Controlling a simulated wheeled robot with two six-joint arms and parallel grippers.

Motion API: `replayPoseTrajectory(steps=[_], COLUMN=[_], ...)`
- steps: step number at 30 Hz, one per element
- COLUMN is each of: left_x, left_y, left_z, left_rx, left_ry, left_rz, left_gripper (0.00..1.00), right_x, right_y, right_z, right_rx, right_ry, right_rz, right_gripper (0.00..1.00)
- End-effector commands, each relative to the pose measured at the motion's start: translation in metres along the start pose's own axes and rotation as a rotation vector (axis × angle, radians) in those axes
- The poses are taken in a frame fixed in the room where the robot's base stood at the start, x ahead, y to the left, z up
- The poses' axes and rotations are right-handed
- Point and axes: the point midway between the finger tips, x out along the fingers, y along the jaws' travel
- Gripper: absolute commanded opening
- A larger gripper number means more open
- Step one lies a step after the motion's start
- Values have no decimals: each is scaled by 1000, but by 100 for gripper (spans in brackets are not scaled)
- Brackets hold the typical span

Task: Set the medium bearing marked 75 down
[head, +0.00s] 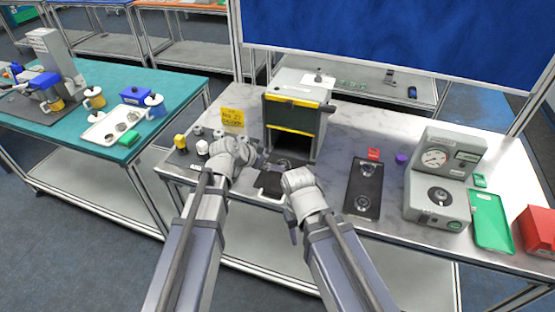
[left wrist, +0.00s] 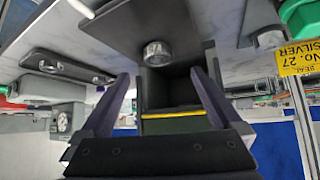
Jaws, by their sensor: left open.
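A metallic ring-shaped bearing (left wrist: 157,53) rests on a dark flat plate (left wrist: 125,22) in the left wrist view, in front of the scanner's opening. Its marking cannot be read. My left gripper (left wrist: 160,76) is open, with one finger on each side of the bearing and a gap visible on both sides. In the head view my left gripper (head: 258,160) is over the front of the table, left of the dark plate (head: 271,184); I cannot make out the bearing there. My right gripper (head: 291,214) is at the table's front edge, and its jaws are not clear.
The grey scanner box (head: 297,88) with yellow stripes stands behind the plate. A yellow sign (head: 232,118) and several small parts are at left. A black tray (head: 364,188) with round parts, a dial gauge machine (head: 440,185) and a green tray (head: 490,222) stand at right.

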Motion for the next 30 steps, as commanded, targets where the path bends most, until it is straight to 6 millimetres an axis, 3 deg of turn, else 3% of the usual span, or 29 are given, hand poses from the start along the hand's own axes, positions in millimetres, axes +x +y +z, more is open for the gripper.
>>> replayPoseTrajectory(steps=[10, 17, 27, 30], left_x=[27, 31, 77, 80], left_y=[0, 0, 3, 3], left_z=[1, 0, -3, -4], left_rx=[1, 0, 0, 0], left_ry=[2, 2, 2, 2], left_rz=[0, 0, 0, 0], left_gripper=[99, 99, 99, 99], right_x=[20, 22, 52, 54], right_y=[-2, -2, -5, -5], right_z=[-1, -1, -3, -3], right_rx=[0, 0, 0, 0], right_ry=[0, 0, 0, 0], right_rz=[0, 0, 0, 0], right_gripper=[50, 50, 50, 50])
